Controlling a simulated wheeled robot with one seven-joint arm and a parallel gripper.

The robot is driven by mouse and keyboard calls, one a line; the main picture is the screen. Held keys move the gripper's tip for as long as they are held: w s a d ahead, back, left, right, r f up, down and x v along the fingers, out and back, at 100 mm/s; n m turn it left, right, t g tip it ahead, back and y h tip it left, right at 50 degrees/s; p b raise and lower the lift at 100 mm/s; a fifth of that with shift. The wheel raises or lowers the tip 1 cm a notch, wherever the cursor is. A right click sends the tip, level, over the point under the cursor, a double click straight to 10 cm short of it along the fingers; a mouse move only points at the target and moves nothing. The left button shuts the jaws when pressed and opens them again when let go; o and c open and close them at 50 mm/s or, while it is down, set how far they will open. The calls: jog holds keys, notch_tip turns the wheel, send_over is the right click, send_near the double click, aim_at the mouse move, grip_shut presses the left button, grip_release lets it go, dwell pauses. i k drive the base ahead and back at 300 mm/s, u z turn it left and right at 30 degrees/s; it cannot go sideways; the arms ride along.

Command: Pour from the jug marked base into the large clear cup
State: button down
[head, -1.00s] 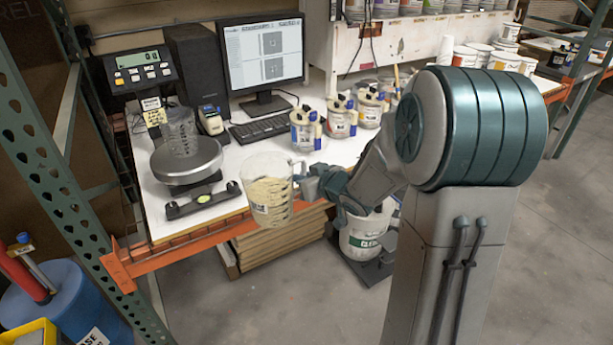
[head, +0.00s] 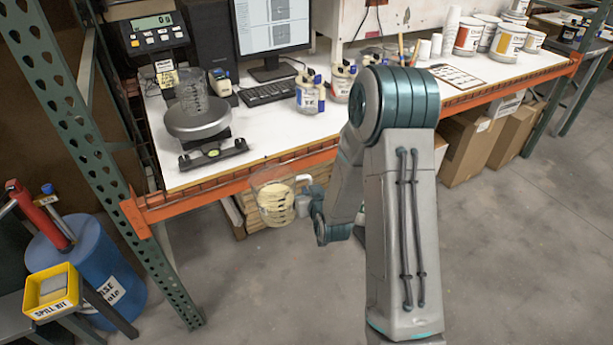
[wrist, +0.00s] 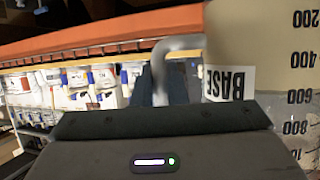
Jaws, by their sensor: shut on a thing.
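The clear jug (head: 277,200) holds a pale cream liquid and hangs in the air in front of the bench's orange front beam. In the wrist view its label reads BASE, upside down in that picture, and graduation marks show on the jug (wrist: 270,60). My gripper (head: 310,194) is shut on the jug's handle, at the jug's right side; it also shows in the wrist view (wrist: 160,112). The large clear cup (head: 193,103) stands upright on the round plate of the scale (head: 197,124), up and left of the jug. It looks empty.
The scale display (head: 152,22) reads zero. A black levelling tool (head: 213,153) lies in front of the scale. Labelled jugs (head: 310,92), a keyboard (head: 266,94) and a monitor stand right of it. A green rack post (head: 95,150) rises at left. The floor in front is clear.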

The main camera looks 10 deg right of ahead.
aim_at(189, 83)
jog(key=k, duration=1.25)
jog(key=u, duration=0.7)
jog(key=i, duration=1.3)
jog(key=z, duration=0.65)
